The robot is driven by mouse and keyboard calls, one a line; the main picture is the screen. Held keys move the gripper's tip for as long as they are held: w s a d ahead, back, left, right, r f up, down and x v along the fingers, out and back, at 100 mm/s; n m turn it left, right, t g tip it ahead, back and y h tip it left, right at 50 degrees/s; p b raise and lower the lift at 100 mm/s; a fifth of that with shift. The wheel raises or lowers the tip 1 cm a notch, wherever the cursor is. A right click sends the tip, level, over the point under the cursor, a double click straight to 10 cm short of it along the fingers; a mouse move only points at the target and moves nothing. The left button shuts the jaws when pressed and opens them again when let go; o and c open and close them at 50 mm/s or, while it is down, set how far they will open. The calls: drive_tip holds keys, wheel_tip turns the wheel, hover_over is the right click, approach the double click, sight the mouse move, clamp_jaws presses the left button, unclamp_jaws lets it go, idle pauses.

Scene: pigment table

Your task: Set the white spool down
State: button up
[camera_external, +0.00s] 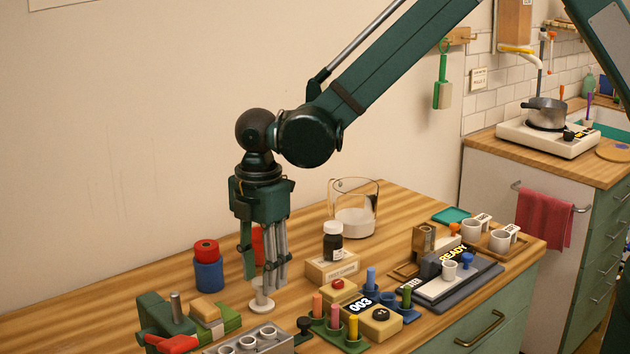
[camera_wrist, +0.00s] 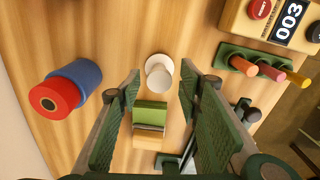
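The white spool (camera_external: 262,301) stands upright on the wooden table, below my gripper (camera_external: 262,280). In the wrist view the spool (camera_wrist: 159,72) shows its white round end and lies between the two green fingers of my gripper (camera_wrist: 160,82). The fingers are spread, with a visible gap on each side of the spool. In the external view the fingers overlap the upper part of the spool.
A red spool on a blue spool (camera_external: 209,275) stands left of my gripper. A green and red clamp (camera_external: 165,325), a grey block with holes (camera_external: 250,343) and a peg rack (camera_external: 337,335) stand in front. A dark bottle (camera_external: 333,242) stands on a box to the right.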

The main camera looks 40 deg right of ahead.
drive_tip(key=shift+r, duration=3.8)
drive_tip(key=shift+d, duration=0.1)
drive_tip(key=s+d+r+m+t, duration=0.1)
drive_tip(key=s+d+r+m, duration=0.15)
drive_tip(key=d+r, duration=0.6)
drive_tip(key=s+d+r+m+t+y, duration=0.15)
drive_tip(key=d+r+m, duration=0.3)
drive_tip(key=d, duration=0.65)
drive_tip(key=s+d+r+m+t+h, duration=0.1)
drive_tip(key=s+d+r+m, duration=0.15)
drive_tip(key=d+r, duration=0.65)
drive_tip(key=s+d+m+t, duration=0.3)
drive_tip(key=s+d+m, duration=0.7)
drive_tip(key=s+d, duration=1.1)
drive_tip(key=shift+d+f+t, duration=0.2)
drive_tip(key=shift+d+t, duration=0.15)
drive_tip(key=shift+d, duration=0.65)
